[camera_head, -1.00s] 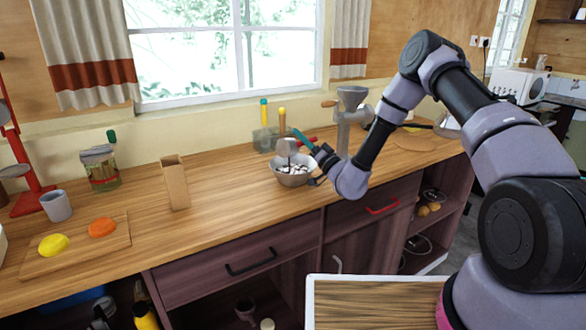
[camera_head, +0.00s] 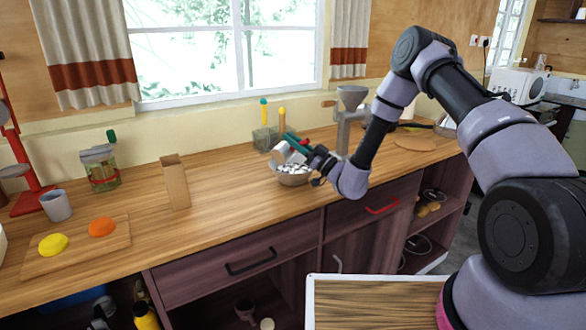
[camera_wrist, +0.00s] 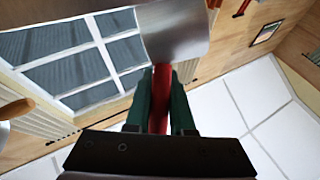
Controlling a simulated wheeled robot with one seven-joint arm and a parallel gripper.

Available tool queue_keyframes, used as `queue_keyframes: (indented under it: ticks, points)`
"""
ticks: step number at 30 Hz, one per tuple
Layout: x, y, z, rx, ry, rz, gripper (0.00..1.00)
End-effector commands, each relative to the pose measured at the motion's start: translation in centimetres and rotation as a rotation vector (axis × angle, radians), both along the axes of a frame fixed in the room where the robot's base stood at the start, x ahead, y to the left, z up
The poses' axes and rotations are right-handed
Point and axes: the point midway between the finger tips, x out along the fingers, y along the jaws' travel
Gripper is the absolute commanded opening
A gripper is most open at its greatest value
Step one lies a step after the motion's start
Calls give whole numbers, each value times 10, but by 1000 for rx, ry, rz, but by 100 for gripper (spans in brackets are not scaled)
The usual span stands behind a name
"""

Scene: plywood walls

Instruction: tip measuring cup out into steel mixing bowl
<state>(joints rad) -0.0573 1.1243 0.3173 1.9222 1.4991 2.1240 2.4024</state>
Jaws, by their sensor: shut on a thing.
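The steel mixing bowl (camera_head: 293,180) stands on the wooden counter and holds several small white pieces. The measuring cup (camera_head: 281,153) is above the bowl's left part, turned on its side, with a pale interior or contents showing. My gripper (camera_head: 300,147) is above the bowl's right part, with its green fingers shut on the cup's red handle. In the wrist view my gripper (camera_wrist: 160,95) is shut on the red handle, and the steel body of the measuring cup (camera_wrist: 175,30) is beyond the fingertips. The inside of the cup is hidden there.
A meat grinder (camera_head: 350,110) and a glass holder with utensils (camera_head: 265,138) stand behind the bowl. A cutting board (camera_head: 75,262) carries yellow and orange pieces. The counter between block and bowl is clear.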

Motion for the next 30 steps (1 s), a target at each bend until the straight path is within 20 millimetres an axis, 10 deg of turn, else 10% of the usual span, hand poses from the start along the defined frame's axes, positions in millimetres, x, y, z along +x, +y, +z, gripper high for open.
queue_keyframes:
  ticks: [30]
  points:
    - [-86,61,-21,-602,-849,6,0]
